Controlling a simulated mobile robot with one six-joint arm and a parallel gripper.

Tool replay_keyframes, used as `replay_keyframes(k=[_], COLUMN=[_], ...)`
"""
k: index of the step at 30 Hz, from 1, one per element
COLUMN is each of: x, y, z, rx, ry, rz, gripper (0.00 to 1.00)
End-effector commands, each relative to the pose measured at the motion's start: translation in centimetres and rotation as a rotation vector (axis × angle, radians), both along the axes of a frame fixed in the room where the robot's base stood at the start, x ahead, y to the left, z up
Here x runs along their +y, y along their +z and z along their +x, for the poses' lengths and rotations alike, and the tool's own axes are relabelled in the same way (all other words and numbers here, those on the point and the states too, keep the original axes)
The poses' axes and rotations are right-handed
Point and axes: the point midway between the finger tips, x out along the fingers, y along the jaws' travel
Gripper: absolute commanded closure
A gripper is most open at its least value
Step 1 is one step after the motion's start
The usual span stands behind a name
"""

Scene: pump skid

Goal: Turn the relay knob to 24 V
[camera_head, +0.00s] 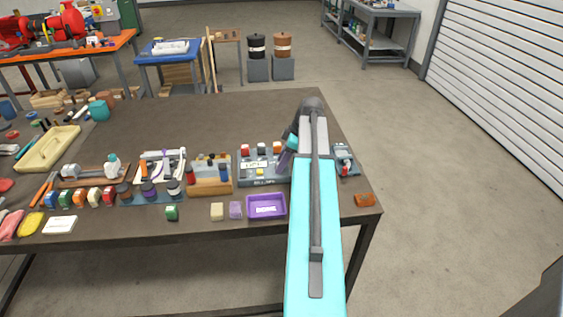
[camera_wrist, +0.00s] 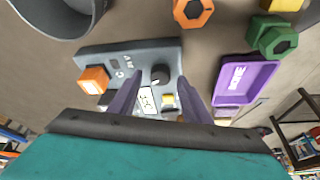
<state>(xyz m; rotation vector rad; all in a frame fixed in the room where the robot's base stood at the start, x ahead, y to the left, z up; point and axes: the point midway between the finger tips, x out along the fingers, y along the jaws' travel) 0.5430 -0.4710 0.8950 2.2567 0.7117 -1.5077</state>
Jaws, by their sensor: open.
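A grey panel box (camera_head: 263,183), which looks like the relay unit, lies on the brown table; it also shows in the wrist view (camera_wrist: 130,54). In the wrist view it bears a round black knob (camera_wrist: 160,74) with a pale mark, a white label (camera_wrist: 147,101), a small yellow part (camera_wrist: 168,100) and an orange block (camera_wrist: 93,80). The markings are too small to read, so I cannot tell the knob's setting. My gripper (camera_wrist: 160,85) is open, its two purple fingers apart on either side of the knob in the picture. I cannot tell the remaining gap. My arm hides the panel's right side in the head view.
A purple tray (camera_head: 266,206) lies in front of the panel. A wooden block with coloured parts (camera_head: 209,185) stands to its left, and a small grey device (camera_head: 346,163) to the right beyond my arm. The table behind the panel is largely clear.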

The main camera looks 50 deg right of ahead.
Motion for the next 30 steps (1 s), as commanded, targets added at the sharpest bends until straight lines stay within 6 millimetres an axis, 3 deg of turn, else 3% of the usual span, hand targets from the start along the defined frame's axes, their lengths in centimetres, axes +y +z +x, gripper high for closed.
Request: replay_keyframes(k=[14, 21, 30], x=[0.12, 0.09, 0.14], y=[-0.72, -0.72, -0.74], z=[0.17, 0.15, 0.07], rx=[0.0, 0.0, 0.0], ry=[-0.001, -0.001, -0.022], rz=[0.0, 0.0, 0.0], gripper=[0.56, 0.96, 0.96])
